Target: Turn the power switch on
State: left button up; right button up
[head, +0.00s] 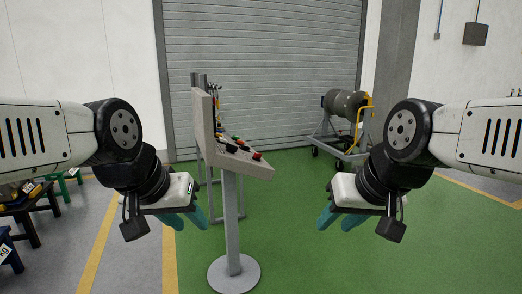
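A grey control console (205,125) stands on a post in the middle of the head view, seen nearly side-on. Small controls sit on its sloped top, among them a red button (256,156) near the front edge. Several other coloured controls are too small to tell apart, so I cannot tell which is the power switch or its position. My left gripper (190,223) points down with its teal fingers apart and empty, left of the console post. My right gripper (336,222) is also open and empty, well right of the console. Neither touches the console.
A round grey base (234,274) carries the console post. A cylindrical engine part (346,104) rests on a wheeled stand (338,138) at the back right. Stools (28,212) stand at the far left. A roller shutter (265,60) closes the back. Green floor right of the post is clear.

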aim_at(257, 156)
jog(key=i+j+z, duration=0.2)
jog(key=i+j, duration=0.2)
jog(key=j, duration=0.25)
jog(key=i+j+z, duration=0.1)
jog(key=j, duration=0.25)
jog(key=i+j+u, duration=0.1)
jog(key=i+u, duration=0.25)
jog(key=i, duration=0.75)
